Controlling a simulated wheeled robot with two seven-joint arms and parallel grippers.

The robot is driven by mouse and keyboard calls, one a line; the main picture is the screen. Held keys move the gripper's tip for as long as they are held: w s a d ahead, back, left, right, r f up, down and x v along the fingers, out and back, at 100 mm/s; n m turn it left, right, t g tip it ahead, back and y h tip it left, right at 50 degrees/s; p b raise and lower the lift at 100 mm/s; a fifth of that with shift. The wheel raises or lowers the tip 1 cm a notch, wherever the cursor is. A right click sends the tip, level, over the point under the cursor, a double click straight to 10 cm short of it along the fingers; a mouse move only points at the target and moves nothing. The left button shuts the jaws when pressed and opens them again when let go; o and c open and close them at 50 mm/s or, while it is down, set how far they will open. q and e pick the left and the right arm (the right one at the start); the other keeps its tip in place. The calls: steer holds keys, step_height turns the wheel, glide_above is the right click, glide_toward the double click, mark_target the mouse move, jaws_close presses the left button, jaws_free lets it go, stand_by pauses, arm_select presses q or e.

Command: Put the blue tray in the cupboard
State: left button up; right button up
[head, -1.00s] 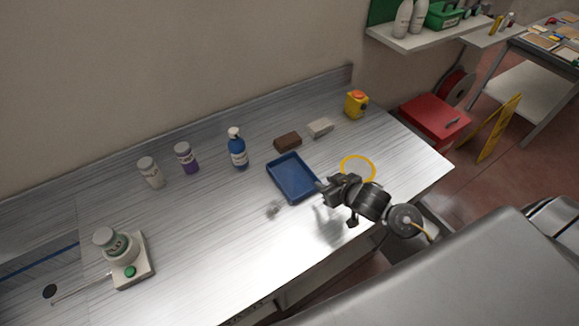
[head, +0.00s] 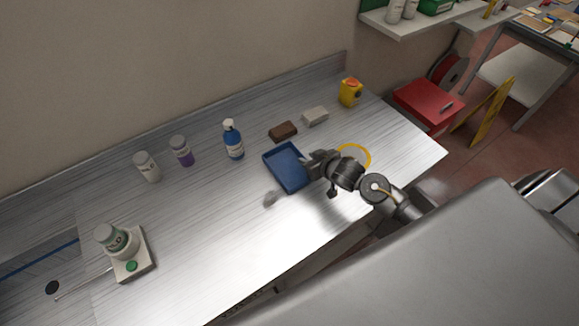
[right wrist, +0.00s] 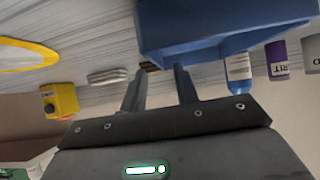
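The blue tray (head: 287,168) is a shallow rectangular tray lying on the metal bench top. My right gripper (head: 308,165) is at the tray's right edge. In the right wrist view the two fingers of my right gripper (right wrist: 158,78) are apart, with a gap between them. The tray (right wrist: 215,28) fills the upper right there, close to the fingertips; I cannot tell whether they touch it. My left gripper is not in view. I cannot make out a cupboard in these frames.
A yellow ring (head: 356,157) lies right behind my right gripper.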

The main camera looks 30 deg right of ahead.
mark_target(304, 157)
steer(key=p+x, duration=0.1)
steer(key=x, duration=0.3)
steer(key=shift+w+d+f, duration=0.1)
steer(key=shift+w, duration=0.05)
jaws_close()
stand_by(1.3)
